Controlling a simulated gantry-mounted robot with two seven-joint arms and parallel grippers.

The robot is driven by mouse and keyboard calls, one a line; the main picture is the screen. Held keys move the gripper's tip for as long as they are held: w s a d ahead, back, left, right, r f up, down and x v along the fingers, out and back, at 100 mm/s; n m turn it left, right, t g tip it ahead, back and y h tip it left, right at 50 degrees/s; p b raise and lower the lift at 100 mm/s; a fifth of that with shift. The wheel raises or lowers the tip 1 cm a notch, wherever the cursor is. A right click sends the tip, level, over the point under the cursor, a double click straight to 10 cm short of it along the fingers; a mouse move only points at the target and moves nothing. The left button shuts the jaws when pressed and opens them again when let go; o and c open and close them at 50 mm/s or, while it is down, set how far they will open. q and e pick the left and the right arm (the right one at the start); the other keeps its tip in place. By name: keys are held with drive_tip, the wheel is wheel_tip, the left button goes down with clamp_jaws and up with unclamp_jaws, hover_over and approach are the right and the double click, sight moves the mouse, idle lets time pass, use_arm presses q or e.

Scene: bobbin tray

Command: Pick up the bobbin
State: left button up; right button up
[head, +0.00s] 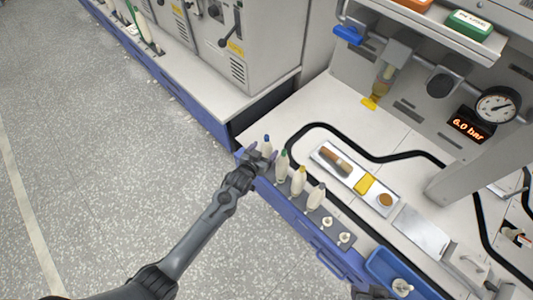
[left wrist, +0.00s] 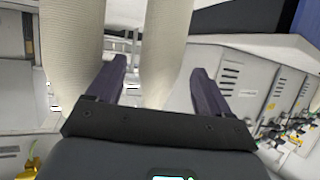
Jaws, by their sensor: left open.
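Several cream wound bobbins stand upright in a row on a grey rack (head: 316,217) at the bench's front edge. A blue-tipped bobbin (head: 267,144) is at the far end, followed by a green-tipped one (head: 282,165), a yellow-tipped one (head: 298,181) and a pale purple-tipped one (head: 316,196). My left gripper (head: 262,152) is open at the blue-tipped bobbin, its fingers on either side. In the left wrist view, a cream bobbin (left wrist: 166,45) shows between the open fingers (left wrist: 158,68); another bobbin (left wrist: 72,40) stands left of them. Contact cannot be told.
Two short white pegs (head: 328,222) are at the rack's near end. A light tray (head: 345,190) with a brown-handled tool lies behind the row. A blue tray (head: 382,262) sits at lower right. A grey machine cabinet (head: 245,50) stands beyond the bench. Left is open floor.

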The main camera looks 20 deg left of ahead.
use_arm(q)
drive_tip(key=b+x, duration=0.2)
drive_tip(key=x, duration=0.1)
drive_tip(key=shift+w+d+f, duration=0.1)
drive_tip(key=shift+f, duration=0.15)
drive_tip(key=shift+w+b, duration=0.5)
drive_tip(key=shift+w, duration=0.1)
drive_tip(key=shift+s, duration=0.1)
drive_tip(key=shift+c, duration=0.8)
drive_tip(key=c, duration=0.9)
